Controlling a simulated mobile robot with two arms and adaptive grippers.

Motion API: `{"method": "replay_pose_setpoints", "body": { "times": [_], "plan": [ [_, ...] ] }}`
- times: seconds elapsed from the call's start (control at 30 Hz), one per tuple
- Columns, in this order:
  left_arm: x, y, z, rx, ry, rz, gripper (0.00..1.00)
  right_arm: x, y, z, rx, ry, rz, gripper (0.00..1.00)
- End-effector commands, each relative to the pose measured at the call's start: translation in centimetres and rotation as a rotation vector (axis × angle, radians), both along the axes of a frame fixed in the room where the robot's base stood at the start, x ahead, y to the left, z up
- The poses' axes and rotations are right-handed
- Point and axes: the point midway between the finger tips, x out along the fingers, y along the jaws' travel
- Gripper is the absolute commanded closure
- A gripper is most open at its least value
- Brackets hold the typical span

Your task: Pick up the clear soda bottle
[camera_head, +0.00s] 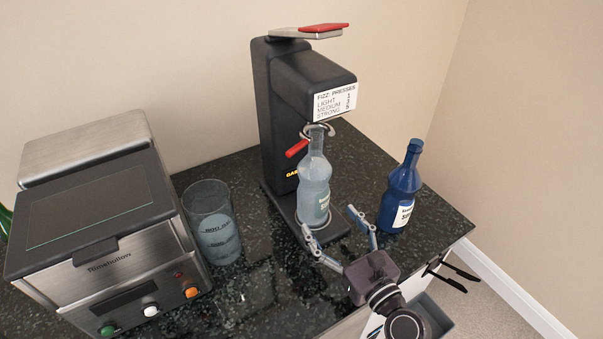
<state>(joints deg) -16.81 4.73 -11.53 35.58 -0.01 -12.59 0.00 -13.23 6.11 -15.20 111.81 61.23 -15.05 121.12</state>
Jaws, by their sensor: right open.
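The clear soda bottle (315,182) stands upright on the base of the black soda maker (268,120), under its nozzle, with a pale label low on its side. My right gripper (328,225) is open, coming in from the lower right. Its two fingers point toward the lower part of the bottle, one in front and one to its right. I cannot tell whether either finger touches the bottle. A red lever (297,148) sits by the bottle's neck. My left gripper is not in view.
A dark blue bottle (403,190) stands close to the right of my right gripper. A clear measuring glass (212,222) stands left of the soda maker. A steel machine (100,215) fills the left. The dark counter (285,312) ends at the right and front.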

Motion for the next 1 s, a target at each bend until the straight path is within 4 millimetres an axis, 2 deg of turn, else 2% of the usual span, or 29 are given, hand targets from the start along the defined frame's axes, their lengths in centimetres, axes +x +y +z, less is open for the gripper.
{"method": "replay_pose_setpoints", "body": {
  "times": [0.2,0.43,0.57,0.7,0.93,1.0],
  "plan": [
    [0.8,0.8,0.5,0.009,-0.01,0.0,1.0,1.5,1.1,0.5,0.02,0.0,-0.004,0.26],
    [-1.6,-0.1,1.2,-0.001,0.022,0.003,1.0,4.0,2.6,0.9,0.017,-0.002,-0.004,0.26],
    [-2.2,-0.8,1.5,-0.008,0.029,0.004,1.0,5.7,3.5,0.9,0.017,-0.002,-0.004,0.26],
    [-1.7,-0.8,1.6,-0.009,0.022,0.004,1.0,6.7,4.1,0.7,0.017,0.0,-0.004,0.26],
    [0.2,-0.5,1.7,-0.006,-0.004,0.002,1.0,6.9,4.2,0.6,0.017,0.0,-0.004,0.26],
    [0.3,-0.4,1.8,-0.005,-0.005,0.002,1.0,6.9,4.2,0.6,0.017,0.0,-0.004,0.31]
  ]
}}
